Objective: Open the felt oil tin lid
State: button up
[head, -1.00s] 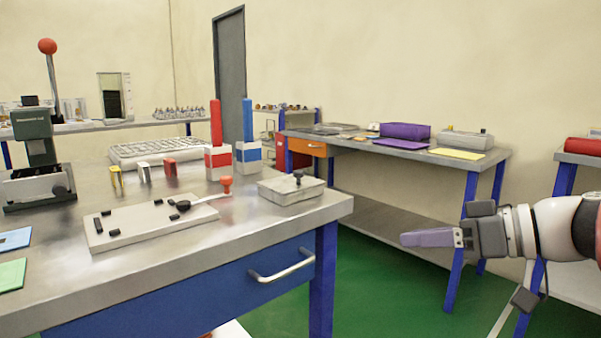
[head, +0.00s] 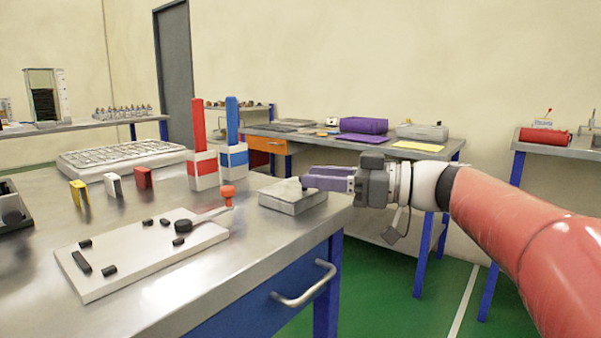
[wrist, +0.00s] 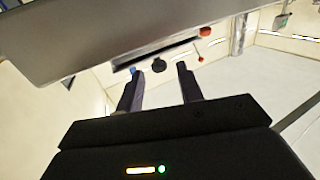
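The felt oil tin seems to be the low grey box (head: 291,199) with a small dark knob on its lid, near the right end of the steel bench. The lid looks shut. My gripper (head: 306,183) is level with the lid's top, its purple-grey fingers pointing left at the knob and partly hiding it. In the wrist view my gripper (wrist: 160,70) is open, with a clear gap between its fingers.
Red (head: 202,170) and blue (head: 234,158) blocks with upright bars stand behind. A drawer handle (head: 305,287) juts from the bench front. Green floor lies to the right.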

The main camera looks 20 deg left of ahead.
aim_at(294, 181)
jog(key=shift+a, duration=1.6)
jog(key=shift+c, duration=0.5)
grip_shut()
